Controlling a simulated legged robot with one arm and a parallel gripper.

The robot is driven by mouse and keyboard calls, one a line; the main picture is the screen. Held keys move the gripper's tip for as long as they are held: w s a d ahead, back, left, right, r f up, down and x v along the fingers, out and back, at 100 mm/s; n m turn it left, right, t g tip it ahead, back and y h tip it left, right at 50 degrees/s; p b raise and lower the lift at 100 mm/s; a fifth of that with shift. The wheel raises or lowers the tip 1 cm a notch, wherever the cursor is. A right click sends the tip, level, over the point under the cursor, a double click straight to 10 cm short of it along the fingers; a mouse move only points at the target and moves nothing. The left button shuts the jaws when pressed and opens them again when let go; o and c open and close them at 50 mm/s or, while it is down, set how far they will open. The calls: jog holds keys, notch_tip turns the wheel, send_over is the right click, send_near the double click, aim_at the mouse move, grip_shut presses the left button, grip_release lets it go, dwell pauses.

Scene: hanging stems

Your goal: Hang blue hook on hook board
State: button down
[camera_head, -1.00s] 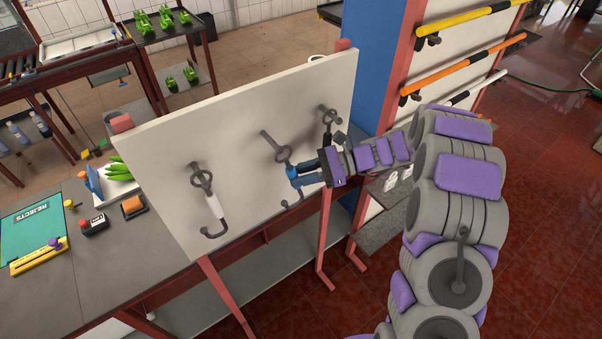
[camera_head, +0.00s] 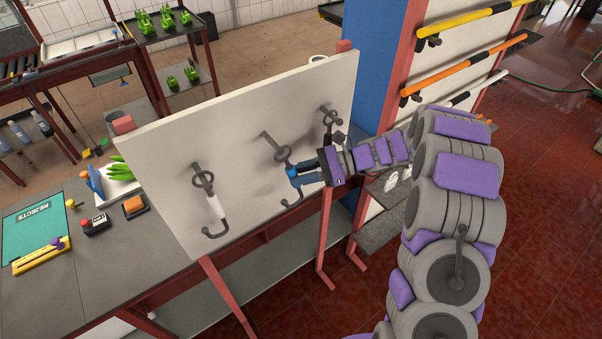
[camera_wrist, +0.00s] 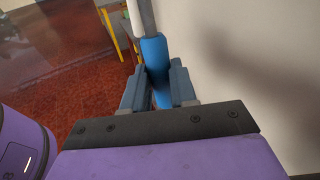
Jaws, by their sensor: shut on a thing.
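The blue hook (camera_head: 290,171) is upright in front of the white hook board (camera_head: 260,90), at its middle peg (camera_head: 268,138). Its top ring (camera_head: 283,154) is at the tip of that peg; I cannot tell whether the peg passes through it. Its curved lower end (camera_head: 291,203) shows below. My gripper (camera_head: 309,174) comes from the right and is shut on the blue shaft. In the wrist view the blue shaft (camera_wrist: 153,50) runs between the fingers (camera_wrist: 158,88). A white-shafted hook (camera_head: 213,205) hangs on the left peg. A right peg (camera_head: 325,112) has a ring at it, partly behind my arm.
The board stands at the edge of a grey workbench (camera_head: 150,245). A blue post (camera_head: 376,60) and a rack with a yellow bar (camera_head: 468,20) and an orange bar (camera_head: 465,67) stand close on the right. Red legs (camera_head: 325,240) are below the board.

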jog(key=shift+w+a+p, duration=0.6)
jog(key=shift+w+p, duration=0.2)
jog(key=shift+w, duration=0.1)
jog(key=shift+w+a+p, duration=0.6)
jog(key=shift+w+p, duration=0.15)
jog(key=shift+w, duration=0.15)
dwell(1.7)
jog(key=shift+w+d+f, duration=0.1)
jog(key=shift+w+f, duration=0.15)
jog(key=shift+f, duration=0.15)
dwell(0.9)
